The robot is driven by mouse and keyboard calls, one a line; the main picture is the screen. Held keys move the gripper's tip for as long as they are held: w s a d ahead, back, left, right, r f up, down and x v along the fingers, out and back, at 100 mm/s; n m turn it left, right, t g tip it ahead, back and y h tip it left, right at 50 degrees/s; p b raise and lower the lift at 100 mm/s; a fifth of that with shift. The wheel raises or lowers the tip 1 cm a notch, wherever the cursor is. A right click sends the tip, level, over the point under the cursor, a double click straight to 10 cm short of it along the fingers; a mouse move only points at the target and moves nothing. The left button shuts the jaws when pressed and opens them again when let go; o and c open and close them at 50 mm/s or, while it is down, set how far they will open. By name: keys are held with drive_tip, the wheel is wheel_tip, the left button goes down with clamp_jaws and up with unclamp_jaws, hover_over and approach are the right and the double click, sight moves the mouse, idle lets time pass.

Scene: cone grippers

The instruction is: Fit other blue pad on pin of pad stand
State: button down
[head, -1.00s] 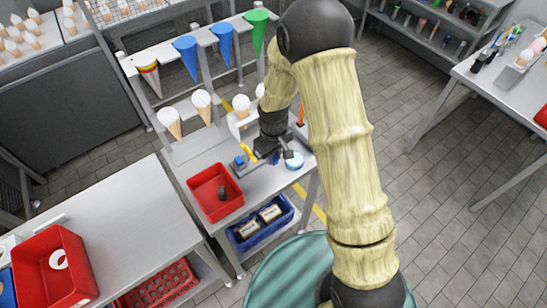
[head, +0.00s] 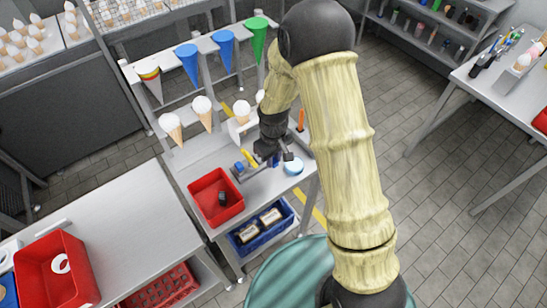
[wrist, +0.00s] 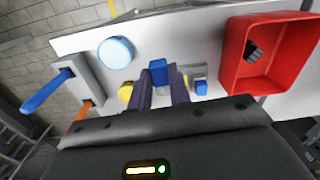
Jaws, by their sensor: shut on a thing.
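My gripper (wrist: 163,92) is shut on a blue pad (wrist: 158,72), which shows between the fingers in the wrist view. In the head view my gripper (head: 276,161) is low over the worktable, and the held pad is mostly hidden there. The grey pad stand (wrist: 199,72) is just right of the fingers in the wrist view, partly hidden by them. Another blue pad (wrist: 201,87) is at its end; it also shows in the head view (head: 239,167), left of my gripper. I cannot make out a bare pin.
A red bin (head: 207,208) with a dark object inside stands left on the table (head: 262,193). A round light-blue-topped item (head: 293,167) stands right of my gripper. A yellow item (head: 250,158) lies close by. A cone rack (head: 208,38) rises behind.

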sight(274, 160)
drive_tip(key=shift+r+p, duration=1.15)
drive_tip(key=shift+r, duration=0.55)
drive_tip(key=shift+w, duration=0.1)
